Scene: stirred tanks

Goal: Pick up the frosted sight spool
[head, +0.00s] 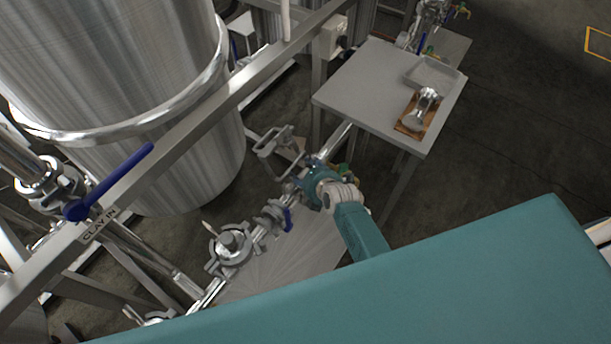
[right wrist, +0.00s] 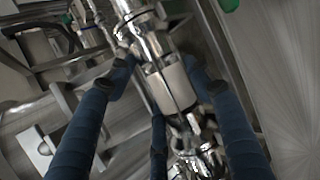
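The frosted sight spool (right wrist: 172,88) shows in the right wrist view as a pale, milky cylinder between shiny metal pipe fittings. It sits in the pipe line and is tilted in the picture. My right gripper (right wrist: 158,68) is open, with one dark blue finger on each side of the spool. A gap shows on the left side; I cannot tell whether the right finger touches it. In the head view my right gripper (head: 304,183) is over the low pipe run, and its wrist hides the spool there. My left gripper is not in view.
A grey table (head: 360,80) at the upper right holds a shallow tray (head: 436,76) and a shiny spool-like part (head: 424,105) on a brown mat (head: 405,128). A large steel tank (head: 110,70), a rail and a blue-handled valve (head: 110,185) stand left.

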